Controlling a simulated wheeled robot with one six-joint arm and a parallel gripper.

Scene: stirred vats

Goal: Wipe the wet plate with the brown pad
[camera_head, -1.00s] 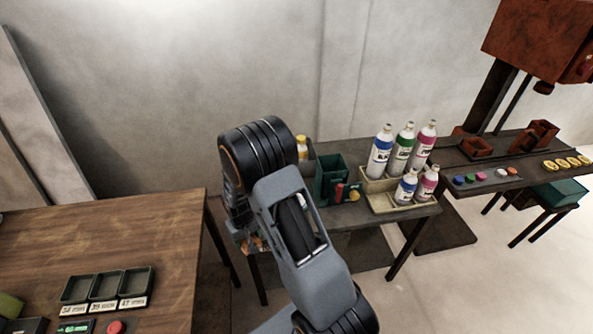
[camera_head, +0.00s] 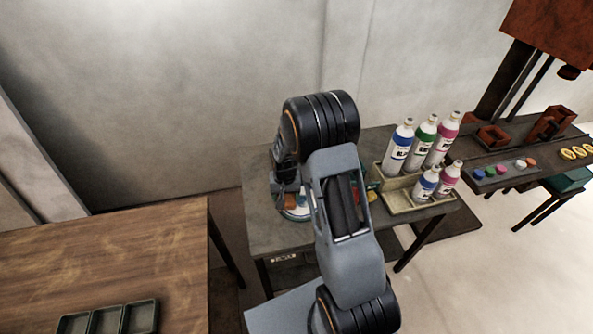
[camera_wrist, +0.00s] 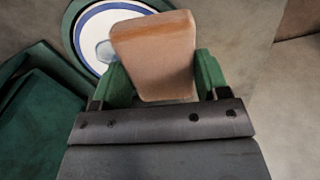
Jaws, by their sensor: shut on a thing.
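My gripper (camera_wrist: 162,76) has green fingers and is shut on the brown pad (camera_wrist: 153,50), a tan-brown block. The white plate (camera_wrist: 95,30) with a blue rim lies beyond the pad in the wrist view, partly hidden by it. A pale bluish wet-looking patch (camera_wrist: 103,51) shows on the plate beside the pad's left edge. The plate sits within a dark green ring-like holder. I cannot tell whether the pad touches the plate. In the head view a piece of the plate (camera_head: 296,213) shows on the grey table, mostly behind my arm.
A dark green box (camera_wrist: 35,125) stands close by at left in the wrist view. A tray (camera_head: 405,205) of several labelled bottles (camera_head: 398,148) stands right of my arm. A wooden table (camera_head: 110,255) with small dark trays is at left. The grey table's (camera_head: 262,180) back left is clear.

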